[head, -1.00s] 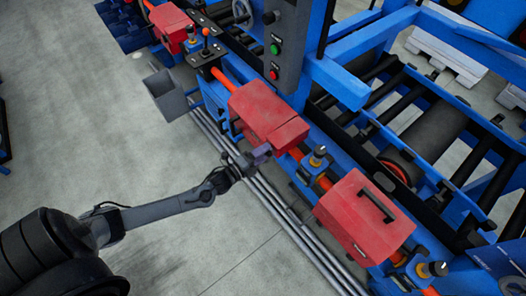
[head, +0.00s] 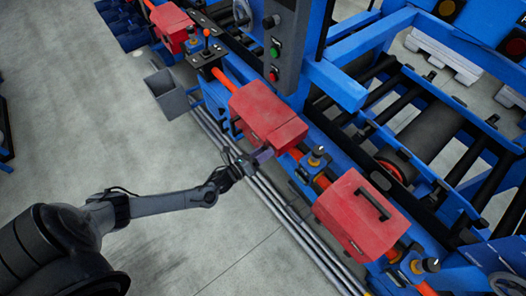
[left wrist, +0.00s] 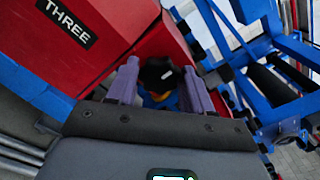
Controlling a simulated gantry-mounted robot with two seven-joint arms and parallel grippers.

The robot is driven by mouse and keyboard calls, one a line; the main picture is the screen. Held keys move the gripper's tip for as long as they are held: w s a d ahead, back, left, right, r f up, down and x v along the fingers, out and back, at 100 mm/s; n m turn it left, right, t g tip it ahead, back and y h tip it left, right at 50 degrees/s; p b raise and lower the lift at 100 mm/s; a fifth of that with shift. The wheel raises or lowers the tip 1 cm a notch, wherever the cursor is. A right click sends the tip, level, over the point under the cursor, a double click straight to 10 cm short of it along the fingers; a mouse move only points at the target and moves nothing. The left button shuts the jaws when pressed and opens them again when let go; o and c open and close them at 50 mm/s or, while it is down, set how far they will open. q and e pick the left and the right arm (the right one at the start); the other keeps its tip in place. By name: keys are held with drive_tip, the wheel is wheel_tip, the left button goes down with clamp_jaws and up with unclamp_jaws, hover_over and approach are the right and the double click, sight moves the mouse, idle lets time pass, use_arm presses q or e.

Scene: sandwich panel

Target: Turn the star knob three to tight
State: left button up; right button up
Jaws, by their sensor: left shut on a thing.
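The red box (left wrist: 90,35) with a THREE label (left wrist: 66,20) fills the upper left of the left wrist view. Next to it, the black star knob (left wrist: 158,74) with a white mark sits between the two purple fingers of my left gripper (left wrist: 160,88). The gripper is shut on this knob; a little yellow and blue shows below it. In the head view my left gripper (head: 263,154) is at the lower front corner of the middle red box (head: 268,116), and the knob is hidden there. My right gripper is not in view.
Another black knob (head: 317,153) stands on the blue frame to the right, near a red box with a handle (head: 360,215). A further knob (head: 430,265) is at the lower right. Grey rails (head: 290,222) run along the machine's foot.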

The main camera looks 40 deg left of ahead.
use_arm(q)
drive_tip(key=shift+m, duration=0.5)
drive_tip(key=o, duration=1)
drive_tip(key=shift+s, duration=0.1)
drive_tip(key=s, duration=0.3)
drive_tip(key=s+a, duration=0.1)
drive_tip(key=s, duration=0.3)
drive_tip(key=s+a, duration=0.1)
drive_tip(key=s, duration=0.2)
drive_tip(key=shift+s+p, duration=0.25)
drive_tip(key=shift+p, duration=0.1)
